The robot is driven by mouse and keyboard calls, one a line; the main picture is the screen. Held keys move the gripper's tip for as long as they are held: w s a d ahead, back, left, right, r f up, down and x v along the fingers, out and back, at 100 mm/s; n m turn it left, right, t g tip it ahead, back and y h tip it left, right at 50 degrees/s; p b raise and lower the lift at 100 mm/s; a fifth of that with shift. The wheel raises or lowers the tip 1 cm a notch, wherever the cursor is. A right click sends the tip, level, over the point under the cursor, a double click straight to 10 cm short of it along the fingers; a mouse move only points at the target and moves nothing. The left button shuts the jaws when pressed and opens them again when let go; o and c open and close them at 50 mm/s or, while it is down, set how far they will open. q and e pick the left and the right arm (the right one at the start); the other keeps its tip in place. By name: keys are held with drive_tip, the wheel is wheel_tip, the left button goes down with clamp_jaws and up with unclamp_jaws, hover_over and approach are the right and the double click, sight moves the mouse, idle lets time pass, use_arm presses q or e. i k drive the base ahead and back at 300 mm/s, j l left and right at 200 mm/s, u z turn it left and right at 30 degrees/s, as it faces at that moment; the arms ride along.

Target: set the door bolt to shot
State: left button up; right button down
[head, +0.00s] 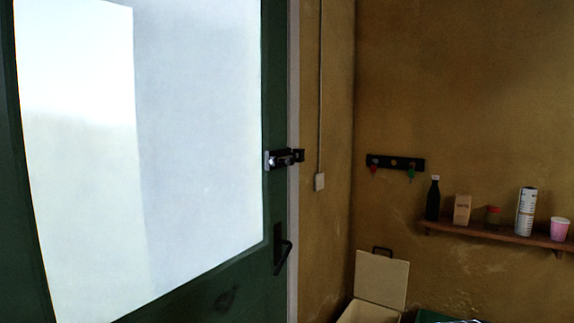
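The door bolt (281,159) is a small metal slide bolt on a pale plate, fixed to the right edge of the dark green door (271,80). A dark keeper (298,155) sits at its right, on the door frame. The bar appears to reach toward the keeper, but it is too small to tell whether it is inside. The door looks closed against its frame. A dark lever handle (283,252) is lower on the same door edge. Neither of my grippers shows in the head view.
On the right wall are a hook rail (395,162) and a wooden shelf (480,232) carrying a dark bottle (433,199), a carton (462,210), a jar, a tall can and a pink cup (559,229). An open-lidded bin (381,280) stands in the corner below. The space before the bolt looks clear.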

sight(289, 160)
drive_tip(key=i+l+u, duration=0.15)
drive_tip(key=l+u, duration=0.2)
drive_tip(key=u, duration=0.15)
drive_tip(key=i+l+u, duration=0.1)
drive_tip(key=l+u, duration=0.35)
drive_tip(key=j, duration=0.1)
